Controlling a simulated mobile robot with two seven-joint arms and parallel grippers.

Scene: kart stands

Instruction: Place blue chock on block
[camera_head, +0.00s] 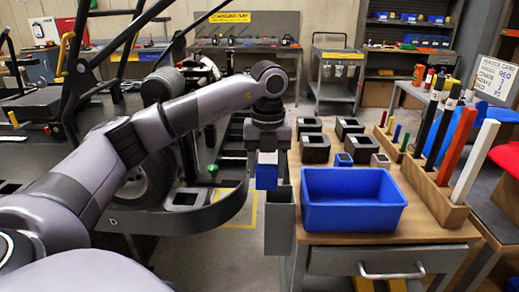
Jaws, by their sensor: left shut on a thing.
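My left gripper (268,152) points down beside the left edge of the wooden cart top and is shut on a blue chock (266,177). The chock hangs below the fingers, left of the blue bin and above the floor side of the cart. Several dark blocks with hollow tops stand at the back of the cart top, one of them the near left block (315,150). I cannot tell which block the task means. My right gripper is not in view.
A blue bin (353,218) fills the cart's front. Behind it sit a small blue piece (343,159) and a small grey piece (380,161). A wooden rack (428,190) holds upright bars. A grey holder (280,222) hangs at the cart's left. A kart wheel (150,180) stands left.

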